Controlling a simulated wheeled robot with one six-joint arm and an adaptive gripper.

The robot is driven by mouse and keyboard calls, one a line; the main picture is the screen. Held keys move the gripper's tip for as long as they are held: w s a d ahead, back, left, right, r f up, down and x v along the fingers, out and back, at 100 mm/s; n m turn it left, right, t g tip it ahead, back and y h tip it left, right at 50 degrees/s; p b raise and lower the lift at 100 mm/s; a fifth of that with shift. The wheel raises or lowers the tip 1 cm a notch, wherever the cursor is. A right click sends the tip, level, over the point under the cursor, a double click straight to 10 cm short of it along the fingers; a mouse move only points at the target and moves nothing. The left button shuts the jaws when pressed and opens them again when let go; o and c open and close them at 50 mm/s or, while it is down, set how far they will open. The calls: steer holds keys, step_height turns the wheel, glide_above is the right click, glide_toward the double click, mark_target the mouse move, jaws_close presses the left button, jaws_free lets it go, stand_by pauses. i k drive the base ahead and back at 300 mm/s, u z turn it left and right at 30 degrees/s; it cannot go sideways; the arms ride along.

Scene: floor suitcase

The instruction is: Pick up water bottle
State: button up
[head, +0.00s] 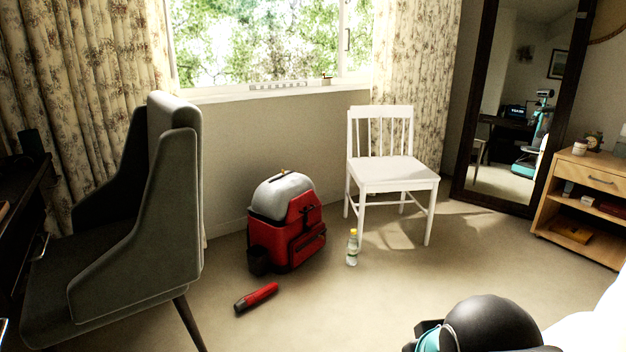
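The water bottle (352,248) is clear with a yellow cap and a pale label. It stands upright on the floor, in front of the white chair's left front leg and to the right of the red backpack. Nothing hides it. Part of my arm, black and teal, shows at the bottom right of the head view, well apart from the bottle. My gripper's fingers cannot be made out.
A red and grey backpack (285,225) stands left of the bottle. A red, dark-ended cylinder (256,297) lies in front of it. A white chair (391,168) is behind. A grey armchair (140,220) is at left, a wooden shelf (582,205) at right. The floor's front middle is clear.

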mark_target(351, 256)
steer(key=i, duration=2.4)
steer(key=u, duration=3.7)
steer(key=k, duration=1.5)
steer(key=z, duration=1.65)
